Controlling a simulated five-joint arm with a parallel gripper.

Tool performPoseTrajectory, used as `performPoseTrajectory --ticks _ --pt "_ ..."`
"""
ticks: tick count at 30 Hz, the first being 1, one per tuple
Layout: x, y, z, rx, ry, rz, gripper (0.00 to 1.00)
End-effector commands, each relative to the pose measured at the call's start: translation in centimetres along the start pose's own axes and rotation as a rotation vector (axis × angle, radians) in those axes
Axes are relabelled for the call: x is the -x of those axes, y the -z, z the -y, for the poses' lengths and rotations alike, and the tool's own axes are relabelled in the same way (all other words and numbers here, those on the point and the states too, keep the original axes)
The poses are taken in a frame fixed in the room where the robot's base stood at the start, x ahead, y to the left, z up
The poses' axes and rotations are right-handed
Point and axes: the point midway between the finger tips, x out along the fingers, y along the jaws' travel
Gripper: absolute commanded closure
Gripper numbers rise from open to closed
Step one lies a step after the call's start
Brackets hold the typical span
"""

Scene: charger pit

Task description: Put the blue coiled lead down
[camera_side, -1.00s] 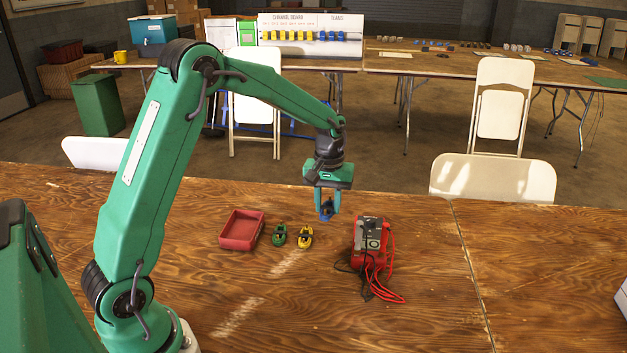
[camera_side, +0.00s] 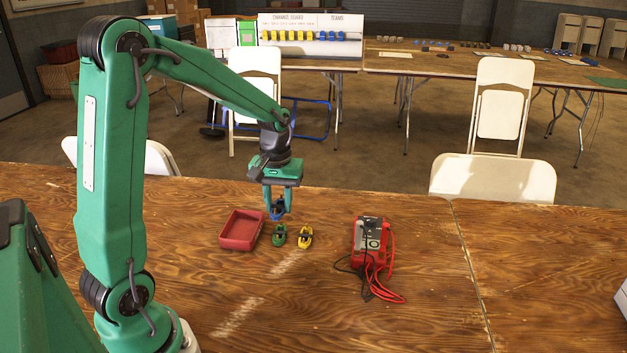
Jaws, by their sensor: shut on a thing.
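My gripper (camera_side: 277,212) points down, just behind the green coiled lead. It is shut on the blue coiled lead (camera_side: 277,213), which is small and partly hidden between the fingers. I cannot tell whether the blue lead touches the table. The green coiled lead (camera_side: 279,237) lies on the table just in front of it. The yellow coiled lead (camera_side: 305,237) lies to the right of the green one. The red tray (camera_side: 240,230) is to the left of the leads and looks empty.
A red charger (camera_side: 370,238) with red and black cables (camera_side: 382,288) stands on the wooden table to the right. The table between the yellow lead and the charger is clear. A white chair (camera_side: 492,178) stands behind the table's far edge.

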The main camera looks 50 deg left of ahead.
Motion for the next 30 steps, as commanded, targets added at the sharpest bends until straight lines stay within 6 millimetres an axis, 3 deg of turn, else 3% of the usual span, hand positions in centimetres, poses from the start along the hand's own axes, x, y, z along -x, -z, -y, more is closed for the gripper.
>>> performPoseTrajectory --ticks 6,14,20,30 --pt "0.3 -1.6 2.2 0.017 0.000 -0.001 0.93" --pt "0.2 -1.9 2.7 0.020 0.000 0.000 0.93" --pt "-0.4 -1.3 3.5 0.022 0.000 0.001 0.93" --pt "-3.4 1.7 7.5 0.025 0.001 0.002 0.93"
